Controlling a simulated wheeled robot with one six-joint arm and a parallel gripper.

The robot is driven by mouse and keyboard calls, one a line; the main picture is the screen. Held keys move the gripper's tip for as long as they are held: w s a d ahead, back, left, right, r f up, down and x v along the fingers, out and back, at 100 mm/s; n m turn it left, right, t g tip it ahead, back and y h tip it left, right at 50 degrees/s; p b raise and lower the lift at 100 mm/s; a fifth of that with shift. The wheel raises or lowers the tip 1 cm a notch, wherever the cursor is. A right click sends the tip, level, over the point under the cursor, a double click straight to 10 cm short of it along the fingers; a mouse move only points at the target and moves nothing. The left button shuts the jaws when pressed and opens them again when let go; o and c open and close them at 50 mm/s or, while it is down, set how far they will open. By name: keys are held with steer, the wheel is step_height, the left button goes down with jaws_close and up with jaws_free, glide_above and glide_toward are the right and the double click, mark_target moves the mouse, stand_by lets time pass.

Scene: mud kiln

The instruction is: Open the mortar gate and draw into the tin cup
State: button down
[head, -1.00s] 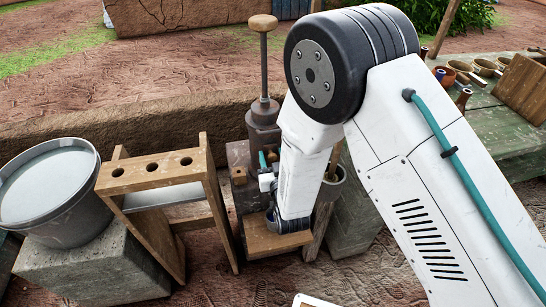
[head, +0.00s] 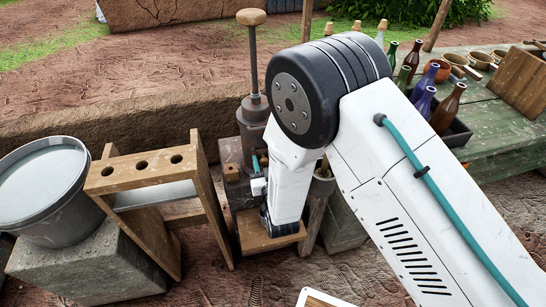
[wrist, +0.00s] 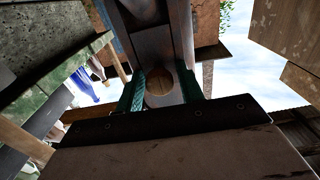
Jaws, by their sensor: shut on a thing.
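The mortar dispenser (head: 251,123) stands upright, a dark cylinder with a rod and a round wooden knob (head: 251,17) on top. My gripper (head: 261,165) is at its front, mostly hidden by my own arm. In the wrist view, its two teal fingers (wrist: 160,97) are shut on a small round wooden knob (wrist: 158,82), which looks like the gate's handle. Whether the gate is open cannot be told. A wooden shelf (head: 284,240) juts out below the dispenser. I cannot make out the tin cup; my forearm covers part of the shelf.
A wooden rack (head: 127,179) with three holes stands left of the dispenser. A grey bucket (head: 64,222) sits on a stone block (head: 85,268) farther left. A green table (head: 500,125) with bottles (head: 447,110) and bowls lies at right. A mud wall (head: 60,140) runs behind.

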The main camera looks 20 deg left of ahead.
steer(key=shift+d+f, duration=0.1)
steer(key=shift+f, duration=0.1)
steer(key=c, duration=1.2)
jaws_free()
steer(key=shift+v, duration=3.85)
